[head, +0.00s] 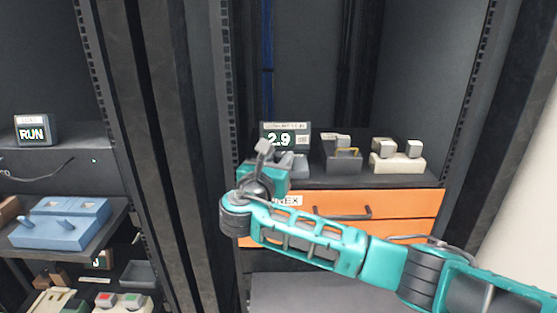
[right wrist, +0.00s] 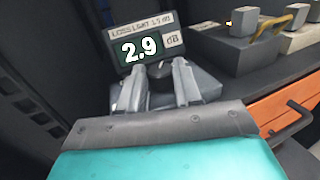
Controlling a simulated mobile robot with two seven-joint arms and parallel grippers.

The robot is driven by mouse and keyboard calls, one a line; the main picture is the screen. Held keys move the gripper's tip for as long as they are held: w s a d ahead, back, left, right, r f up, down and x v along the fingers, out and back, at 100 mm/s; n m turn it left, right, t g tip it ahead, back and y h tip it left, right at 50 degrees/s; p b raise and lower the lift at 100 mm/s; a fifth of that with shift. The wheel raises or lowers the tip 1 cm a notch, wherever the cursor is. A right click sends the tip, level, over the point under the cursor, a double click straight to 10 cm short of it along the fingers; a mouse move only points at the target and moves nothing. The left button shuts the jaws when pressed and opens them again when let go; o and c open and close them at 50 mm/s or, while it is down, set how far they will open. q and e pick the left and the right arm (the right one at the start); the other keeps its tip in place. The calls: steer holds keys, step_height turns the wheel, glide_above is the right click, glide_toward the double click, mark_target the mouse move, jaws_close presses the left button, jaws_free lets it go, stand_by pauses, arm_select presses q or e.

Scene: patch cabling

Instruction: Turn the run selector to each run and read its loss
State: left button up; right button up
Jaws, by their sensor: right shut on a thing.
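The loss meter (head: 285,137) stands on the cabinet shelf and its screen reads 2.9. In the right wrist view the meter (right wrist: 147,47) shows 2.9 with dB beside it and a loss-limit label above. The run selector's dark knob (right wrist: 160,72) sits on a grey base just in front of the meter. My right gripper (right wrist: 160,68) has one finger on each side of the knob and is shut on it. In the head view my right gripper (head: 284,160) partly hides the selector. My left gripper is out of view.
Orange drawers (head: 400,205) with handles lie below the shelf. At the left are a RUN display (head: 33,130) and a blue fixture (head: 60,222).

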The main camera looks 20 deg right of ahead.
steer(key=shift+r, duration=0.1)
steer(key=o, duration=1)
steer(key=shift+o, duration=0.2)
steer(key=v, duration=1.2)
steer(key=shift+s+a, duration=0.2)
steer(key=shift+s, duration=0.15)
